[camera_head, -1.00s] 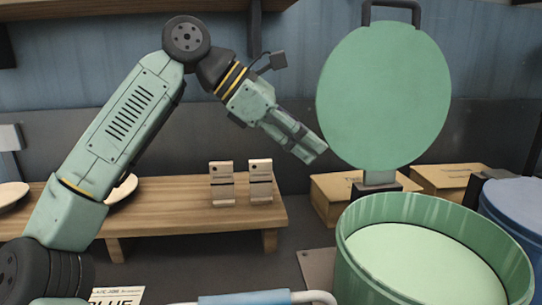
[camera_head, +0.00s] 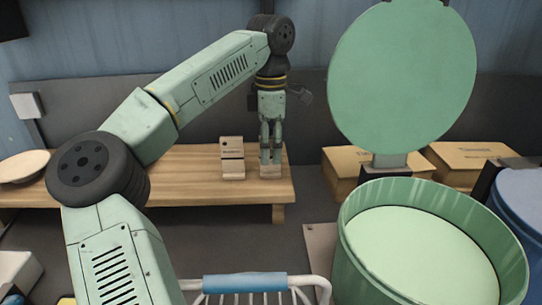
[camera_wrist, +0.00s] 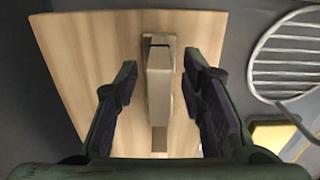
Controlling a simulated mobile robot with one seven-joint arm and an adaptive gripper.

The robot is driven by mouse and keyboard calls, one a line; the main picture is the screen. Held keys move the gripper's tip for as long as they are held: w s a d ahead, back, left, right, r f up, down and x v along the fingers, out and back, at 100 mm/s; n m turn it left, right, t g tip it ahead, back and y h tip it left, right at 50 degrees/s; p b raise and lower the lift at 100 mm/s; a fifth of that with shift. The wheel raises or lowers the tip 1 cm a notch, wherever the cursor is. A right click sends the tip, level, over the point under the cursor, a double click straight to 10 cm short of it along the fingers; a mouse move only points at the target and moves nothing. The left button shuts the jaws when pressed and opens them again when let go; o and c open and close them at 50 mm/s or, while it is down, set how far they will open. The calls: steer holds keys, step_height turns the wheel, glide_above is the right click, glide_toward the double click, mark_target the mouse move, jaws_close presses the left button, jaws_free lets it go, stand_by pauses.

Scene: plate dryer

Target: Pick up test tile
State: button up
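Two small pale upright tiles stand on the wooden bench. The left tile (camera_head: 232,157) is in clear view. The right tile (camera_head: 270,171) is mostly hidden behind my gripper (camera_head: 270,158), with its lower part showing in the head view. My gripper points straight down at this right tile. In the wrist view, a tile (camera_wrist: 158,85) seen from above lies between the two spread fingers of my gripper (camera_wrist: 160,68), with gaps on both sides. The gripper is open and holds nothing.
The wooden bench (camera_head: 190,190) also carries a white plate (camera_head: 24,166) at its left. A green drum (camera_head: 370,240) with a raised round lid (camera_head: 402,80) stands at right. Cardboard boxes (camera_head: 345,165) sit behind it. A wire rack with a blue handle (camera_head: 245,283) is in front.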

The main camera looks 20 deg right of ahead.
steer(key=shift+f, duration=0.85)
steer(key=shift+c, duration=0.2)
jaws_close()
